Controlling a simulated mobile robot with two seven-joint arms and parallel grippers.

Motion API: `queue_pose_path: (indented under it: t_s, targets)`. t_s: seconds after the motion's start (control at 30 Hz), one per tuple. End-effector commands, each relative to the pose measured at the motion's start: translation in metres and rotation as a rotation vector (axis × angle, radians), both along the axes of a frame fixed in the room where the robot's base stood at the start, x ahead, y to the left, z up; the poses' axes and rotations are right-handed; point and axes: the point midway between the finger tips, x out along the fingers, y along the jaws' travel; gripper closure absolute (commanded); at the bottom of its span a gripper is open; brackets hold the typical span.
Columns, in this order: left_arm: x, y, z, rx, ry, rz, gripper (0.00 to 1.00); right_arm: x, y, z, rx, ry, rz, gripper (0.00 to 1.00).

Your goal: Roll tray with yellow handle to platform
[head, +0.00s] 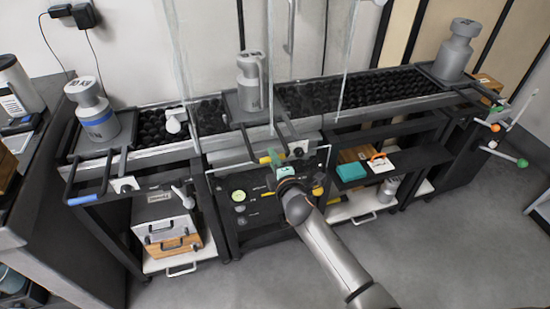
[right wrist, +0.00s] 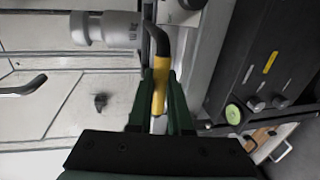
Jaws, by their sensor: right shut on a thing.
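The tray with the yellow handle (head: 232,109) is in the middle of the roller track in the head view. A grey metal weight (head: 250,80) stands upright on it; the weight also shows in the right wrist view (right wrist: 105,29). The tray's black handle bar reaches forward to a yellow grip (head: 270,157). My right gripper (head: 277,158) is shut on this yellow handle (right wrist: 159,92), with its green fingers on either side of it in the right wrist view. I cannot tell which surface is the platform. My left gripper is not in view.
Black rollers (head: 350,91) run left and right of the tray. A weight with a blue band (head: 92,112) stands at the left end by a blue handle (head: 83,200). Another weight (head: 456,50) stands at the right end. Clear glass panels rise near the middle. Drawers and shelves lie below.

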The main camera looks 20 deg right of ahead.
Motion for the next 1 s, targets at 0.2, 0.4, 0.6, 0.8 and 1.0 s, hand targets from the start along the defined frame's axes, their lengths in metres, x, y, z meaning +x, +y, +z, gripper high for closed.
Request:
queue_pose_path:
  t_s: [0.2,0.4,0.6,0.8,1.0]
  targets:
    - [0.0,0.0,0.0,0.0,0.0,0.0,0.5,0.001,-0.001,0.001,-0.001,0.0,-0.003,1.0]
    - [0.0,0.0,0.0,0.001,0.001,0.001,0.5,0.0,-0.001,0.001,-0.001,0.0,-0.003,0.61]
    - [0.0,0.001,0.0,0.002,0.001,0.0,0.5,0.0,-0.001,0.0,0.0,0.0,-0.002,0.53]
    - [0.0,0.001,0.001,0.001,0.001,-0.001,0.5,-0.003,-0.001,0.001,0.0,0.001,-0.002,0.53]
    - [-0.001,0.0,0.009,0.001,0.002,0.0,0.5,-0.027,-0.001,0.007,0.0,0.002,0.0,0.53]
